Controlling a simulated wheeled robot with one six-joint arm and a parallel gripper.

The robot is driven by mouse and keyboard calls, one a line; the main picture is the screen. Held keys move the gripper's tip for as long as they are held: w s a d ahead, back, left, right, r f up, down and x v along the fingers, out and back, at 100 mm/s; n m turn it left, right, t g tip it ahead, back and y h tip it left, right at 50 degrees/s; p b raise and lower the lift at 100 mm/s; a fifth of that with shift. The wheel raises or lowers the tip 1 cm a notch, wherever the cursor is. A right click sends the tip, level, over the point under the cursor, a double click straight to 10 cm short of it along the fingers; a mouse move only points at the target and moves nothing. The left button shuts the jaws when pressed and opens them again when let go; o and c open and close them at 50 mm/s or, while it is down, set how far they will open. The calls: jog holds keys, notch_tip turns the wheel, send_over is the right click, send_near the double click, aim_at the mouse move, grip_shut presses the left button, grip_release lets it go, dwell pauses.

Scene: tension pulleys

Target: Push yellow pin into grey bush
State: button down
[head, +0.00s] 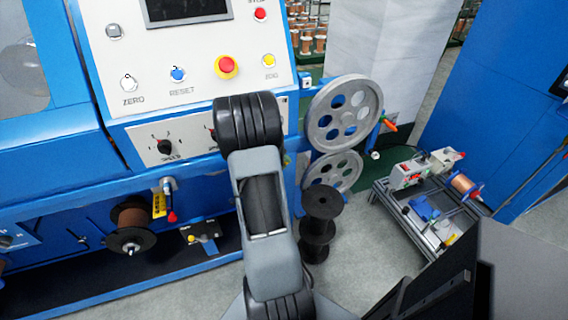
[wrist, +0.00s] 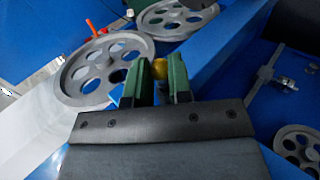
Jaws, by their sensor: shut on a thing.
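My gripper (wrist: 159,84) shows in the wrist view with its two green fingers shut on the yellow pin (wrist: 160,68). Only the rounded yellow end shows between the fingertips; the rest is hidden by them. The pin is beside the rim of a grey spoked pulley (wrist: 88,90), over the blue machine frame. I cannot make out the grey bush in either view, nor whether the pin touches it. In the head view my arm hides the gripper and the pin.
In the head view, an upper grey pulley (head: 318,112) and a lower one (head: 312,172) are right of my arm. Black spools (head: 321,203) stand below. An orange-handled lever (head: 389,125) sticks out at the right. The control panel (head: 195,85) is behind my arm.

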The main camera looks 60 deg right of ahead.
jog(key=shift+w+d, duration=0.3)
jog(key=shift+w, duration=0.1)
dwell(0.5)
jog(key=shift+w+d+r, duration=0.1)
jog(key=shift+w, duration=0.05)
dwell(0.6)
jog(key=c, duration=1)
grip_release()
jog(key=shift+o, duration=0.7)
jog(key=shift+o, duration=0.7)
jog(key=p+v, duration=0.3)
jog(key=v, duration=0.6)
